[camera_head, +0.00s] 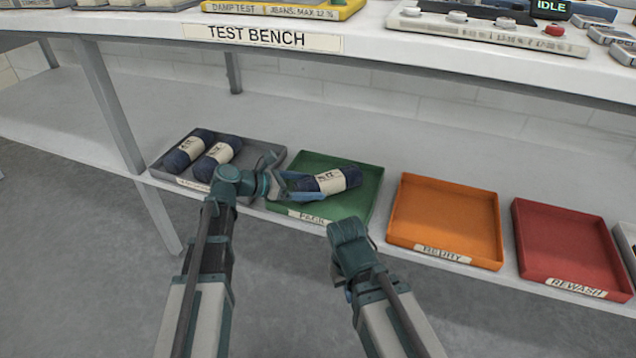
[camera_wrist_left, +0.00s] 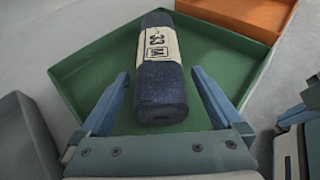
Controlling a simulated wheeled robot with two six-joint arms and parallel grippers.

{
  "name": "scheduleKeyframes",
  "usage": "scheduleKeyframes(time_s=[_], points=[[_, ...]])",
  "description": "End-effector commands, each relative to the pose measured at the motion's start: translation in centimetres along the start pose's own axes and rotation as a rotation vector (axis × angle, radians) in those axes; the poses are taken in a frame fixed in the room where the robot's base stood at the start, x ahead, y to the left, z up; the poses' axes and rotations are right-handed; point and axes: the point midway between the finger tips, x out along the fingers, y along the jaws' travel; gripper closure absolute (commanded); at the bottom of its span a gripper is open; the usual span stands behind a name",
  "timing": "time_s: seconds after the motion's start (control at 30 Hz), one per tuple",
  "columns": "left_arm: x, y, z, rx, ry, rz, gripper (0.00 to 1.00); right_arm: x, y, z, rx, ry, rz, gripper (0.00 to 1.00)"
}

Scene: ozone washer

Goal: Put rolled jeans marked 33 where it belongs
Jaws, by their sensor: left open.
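The rolled jeans marked 33 (camera_head: 335,180) are a dark blue roll with a cream label band. They lie in the green tray (camera_head: 372,205) on the lower shelf. In the left wrist view the label on the roll (camera_wrist_left: 162,85) reads 33 and M, and the green tray (camera_wrist_left: 90,70) surrounds it. My left gripper (camera_head: 305,187) is open, with one blue finger on each side of the roll's near end; it also shows in the left wrist view (camera_wrist_left: 163,95). My right gripper (camera_head: 345,275) hangs in front of the shelf edge, its fingers mostly hidden.
A grey tray (camera_head: 272,150) at the left holds two rolled jeans (camera_head: 188,150). An empty orange tray (camera_head: 445,215) and an empty red tray (camera_head: 570,245) stand to the right. The test bench (camera_head: 385,55) overhangs the shelf from above.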

Motion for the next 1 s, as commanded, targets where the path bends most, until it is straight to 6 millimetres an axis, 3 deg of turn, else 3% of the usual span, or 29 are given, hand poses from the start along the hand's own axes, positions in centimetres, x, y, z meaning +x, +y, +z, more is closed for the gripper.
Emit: scheduleKeyframes(time_s=[0.03, 0.2, 0.4, 0.6, 1.0], points=[[-1.5, -0.1, 0.4, -0.001, 0.0, 0.005, 0.0, -0.9, 0.1, 0.1, 0.0, 0.0, 0.0, 1.0], [-4.8, 0.0, 0.3, -0.001, 0.0, 0.004, 0.0, -2.1, 0.2, 0.1, 0.0, -0.001, 0.0, 1.0], [-7.3, 0.0, 0.2, 0.0, -0.001, 0.002, 0.0, -3.0, 0.3, 0.2, 0.0, -0.002, 0.0, 1.0], [-8.2, 0.0, 0.1, 0.0, -0.001, 0.001, 0.0, -3.2, 0.3, 0.2, 0.0, -0.002, 0.0, 1.0], [-8.2, 0.0, 0.0, 0.001, -0.001, 0.0, 0.0, -3.1, 0.3, 0.2, 0.0, -0.002, 0.0, 1.0]])
